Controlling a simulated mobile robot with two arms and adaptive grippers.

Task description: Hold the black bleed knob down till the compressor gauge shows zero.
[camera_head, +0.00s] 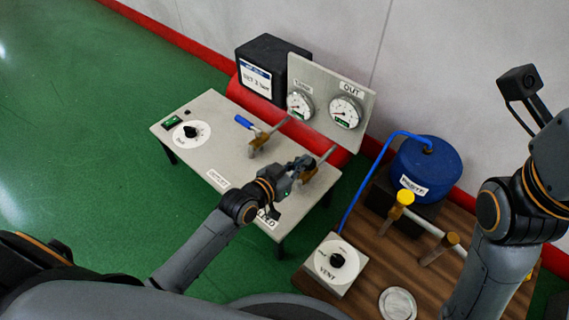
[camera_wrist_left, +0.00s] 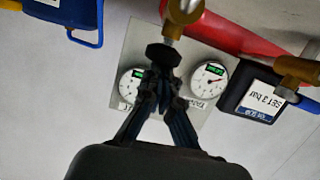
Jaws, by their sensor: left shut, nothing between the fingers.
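Two round white gauges stand on a grey panel in the head view: the TANK gauge (camera_head: 299,105) at left and the OUT gauge (camera_head: 345,112) at right. Their readings are too small to tell. My left gripper (camera_head: 303,164) is shut and empty at the right end of the grey bench, by a brass fitting (camera_head: 308,178). In the left wrist view, the black knob (camera_wrist_left: 163,55) on a brass fitting (camera_wrist_left: 182,12) shows just beyond the fingertips (camera_wrist_left: 163,82). I cannot tell whether they touch it. The right gripper is out of view.
A blue-handled valve (camera_head: 244,122) and a black dial (camera_head: 190,131) are on the bench (camera_head: 210,120). A black SET 3 bar box (camera_head: 270,65) stands behind. At right, a wooden table (camera_head: 372,262) holds a blue pot (camera_head: 427,168), hose and VENT box (camera_head: 336,264).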

